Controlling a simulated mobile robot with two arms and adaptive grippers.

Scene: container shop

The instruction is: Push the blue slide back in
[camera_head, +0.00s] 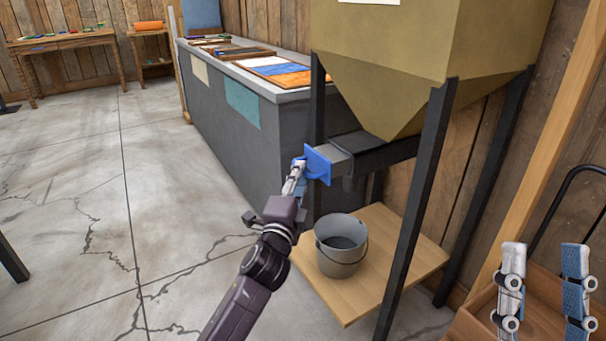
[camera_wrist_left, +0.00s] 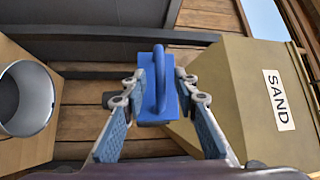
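The blue slide (camera_head: 319,164) is a blue end plate with a loop handle on a grey bar, which sticks out to the left from under the sand hopper (camera_head: 400,50). My left gripper (camera_head: 298,170) is at the handle. In the left wrist view the blue handle (camera_wrist_left: 160,80) stands between the two fingers of my left gripper (camera_wrist_left: 162,88), with a small gap seeming to show on each side; contact is hard to tell. My right gripper (camera_head: 543,285) is at the bottom right, its two fingers wide apart with nothing between them.
A grey bucket (camera_head: 341,246) stands on a wooden board (camera_head: 420,256) below the hopper. Dark legs (camera_head: 420,190) hold the hopper. A grey counter (camera_head: 235,120) stands behind. A wooden crate (camera_head: 540,318) lies below my right gripper.

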